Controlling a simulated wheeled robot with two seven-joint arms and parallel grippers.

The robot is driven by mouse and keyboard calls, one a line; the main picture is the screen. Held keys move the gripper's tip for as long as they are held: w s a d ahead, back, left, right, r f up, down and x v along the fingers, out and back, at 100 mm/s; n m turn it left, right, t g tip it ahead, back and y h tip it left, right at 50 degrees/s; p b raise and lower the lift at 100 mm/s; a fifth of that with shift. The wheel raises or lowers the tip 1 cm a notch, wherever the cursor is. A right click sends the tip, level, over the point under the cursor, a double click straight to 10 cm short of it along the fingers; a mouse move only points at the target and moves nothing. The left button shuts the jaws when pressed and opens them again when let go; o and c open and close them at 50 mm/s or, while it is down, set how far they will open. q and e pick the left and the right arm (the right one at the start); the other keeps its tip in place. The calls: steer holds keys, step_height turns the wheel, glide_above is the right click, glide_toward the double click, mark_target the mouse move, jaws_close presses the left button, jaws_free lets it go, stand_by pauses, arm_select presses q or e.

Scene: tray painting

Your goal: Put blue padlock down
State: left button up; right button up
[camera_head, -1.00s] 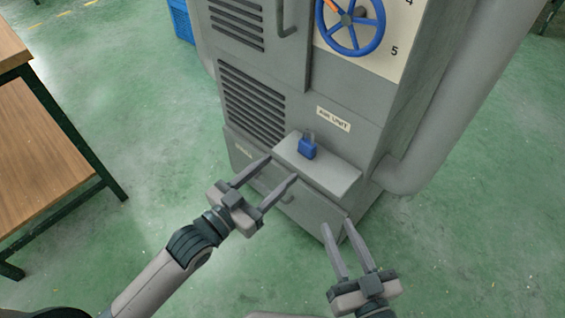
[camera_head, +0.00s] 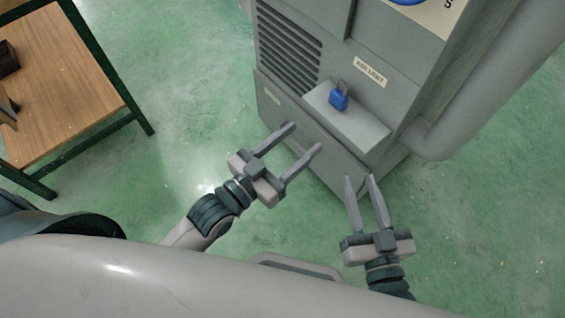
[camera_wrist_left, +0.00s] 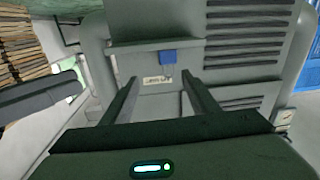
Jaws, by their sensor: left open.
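The blue padlock (camera_head: 339,98) stands upright on the small grey shelf (camera_head: 362,131) on the front of the grey cabinet, its shackle at the top. In the left wrist view the padlock (camera_wrist_left: 168,57) shows beyond and between my left fingers, clear of them. My left gripper (camera_head: 304,137) is open and empty, in front of and below the shelf. My right gripper (camera_head: 359,182) is to the right of it, below the shelf, with its fingers apart and nothing between them.
The grey cabinet (camera_head: 300,120) has a vent grille and a label (camera_head: 370,72) above the shelf. A thick grey pipe (camera_head: 475,100) runs along its right side. A wooden table (camera_head: 70,85) with dark items stands at the left. Green floor lies open between.

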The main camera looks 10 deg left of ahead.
arm_select(q)
steer(key=s+a+n+t+y, duration=0.1)
steer(key=s+n+y, duration=0.1)
steer(key=s, duration=0.5)
steer(key=shift+s+a+f+n+y, duration=0.15)
steer(key=shift+a+f+n+y, duration=0.2)
steer(key=shift+y, duration=0.35)
stand_by(0.7)
